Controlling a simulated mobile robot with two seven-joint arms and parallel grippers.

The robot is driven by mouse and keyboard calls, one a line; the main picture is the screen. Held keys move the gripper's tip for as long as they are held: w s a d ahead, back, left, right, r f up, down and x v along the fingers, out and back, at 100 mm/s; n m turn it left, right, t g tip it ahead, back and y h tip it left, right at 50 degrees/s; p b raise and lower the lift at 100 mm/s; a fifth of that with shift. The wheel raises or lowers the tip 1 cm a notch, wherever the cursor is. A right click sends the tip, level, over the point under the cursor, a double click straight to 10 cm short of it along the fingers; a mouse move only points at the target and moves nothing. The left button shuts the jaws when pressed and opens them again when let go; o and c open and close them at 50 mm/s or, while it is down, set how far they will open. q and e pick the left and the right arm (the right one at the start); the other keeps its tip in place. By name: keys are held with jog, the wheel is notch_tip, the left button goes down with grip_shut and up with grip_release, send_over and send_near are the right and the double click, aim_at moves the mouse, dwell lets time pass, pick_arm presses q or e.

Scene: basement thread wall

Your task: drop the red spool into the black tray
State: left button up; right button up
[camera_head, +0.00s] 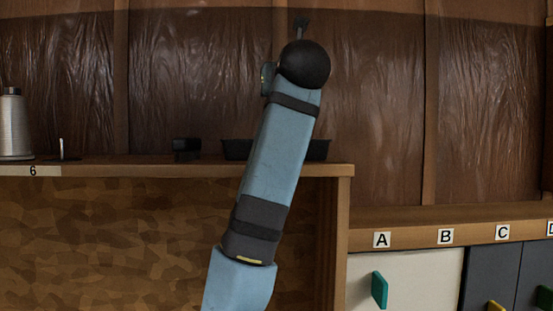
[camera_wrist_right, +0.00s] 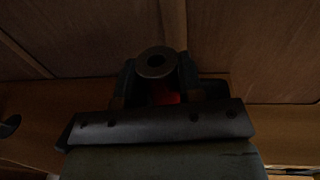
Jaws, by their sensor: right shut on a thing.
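The red spool (camera_wrist_right: 166,97) shows in the right wrist view as a small patch of red below a dark round end with a hole. My right gripper (camera_wrist_right: 156,80) is shut on it, with a dark finger on each side. The black tray (camera_head: 236,149) stands on the wooden shelf in the head view. My right arm crosses in front of the tray and hides its middle. A dark edge behind the right finger in the wrist view may be the tray. The head view does not show the spool or the right fingers clearly. My left gripper is in neither view.
The wooden shelf (camera_head: 105,168) carries a large pale spool (camera_head: 14,125) at the far left, a thin upright peg (camera_head: 62,149) and a small black object (camera_head: 186,148) left of the tray. Lower right are cabinet doors with coloured handles under labels A, B and C.

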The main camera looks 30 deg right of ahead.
notch_tip(320, 180, down, 3)
jog(key=shift+w+b, duration=0.1)
jog(key=shift+b, duration=0.45)
jog(key=o, duration=1)
jog(key=shift+s+a, duration=0.15)
jog(key=shift+s, duration=0.35)
jog(key=b+v, duration=0.3)
jog(key=v, duration=0.9)
jog(key=shift+s+a, duration=0.2)
jog(key=shift+s, duration=0.2)
